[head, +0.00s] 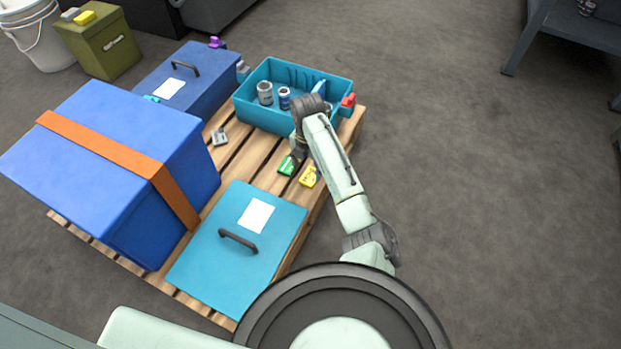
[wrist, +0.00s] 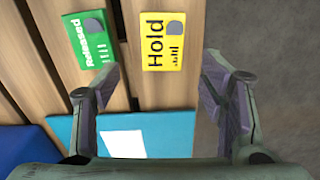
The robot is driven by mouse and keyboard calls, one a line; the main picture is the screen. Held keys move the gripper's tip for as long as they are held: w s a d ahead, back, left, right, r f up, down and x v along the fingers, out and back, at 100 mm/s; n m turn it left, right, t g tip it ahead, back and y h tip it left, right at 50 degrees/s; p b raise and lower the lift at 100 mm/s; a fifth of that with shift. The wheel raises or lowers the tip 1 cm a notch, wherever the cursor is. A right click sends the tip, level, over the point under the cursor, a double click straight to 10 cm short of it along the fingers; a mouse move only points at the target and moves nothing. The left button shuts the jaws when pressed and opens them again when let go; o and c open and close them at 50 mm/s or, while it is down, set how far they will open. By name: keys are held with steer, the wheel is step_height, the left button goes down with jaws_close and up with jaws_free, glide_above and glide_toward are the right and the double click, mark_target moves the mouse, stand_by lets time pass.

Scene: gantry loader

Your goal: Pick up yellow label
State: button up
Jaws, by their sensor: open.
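The yellow label (wrist: 163,41), printed "Hold", lies flat on the wooden pallet near its right edge. In the head view the yellow label (head: 308,176) shows just left of my forearm. My gripper (wrist: 150,75) is open and empty, above the pallet with its fingers pointing down. In the wrist view the label lies between and slightly beyond the two fingertips, apart from both. In the head view my gripper (head: 297,155) is partly hidden by the wrist.
A green "Released" label (wrist: 89,39) lies left of the yellow one, near the left finger. A teal lidded box (head: 277,228) is close by in front. A teal open bin (head: 258,116) with cans stands behind. Blue boxes (head: 160,210) fill the pallet's left.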

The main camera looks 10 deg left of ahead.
mark_target(309, 178)
step_height(309, 178, down, 5)
steer(key=shift+d+f+b, duration=0.15)
steer(key=shift+b, duration=0.65)
steer(key=c, duration=1.1)
steer(key=shift+r, duration=0.2)
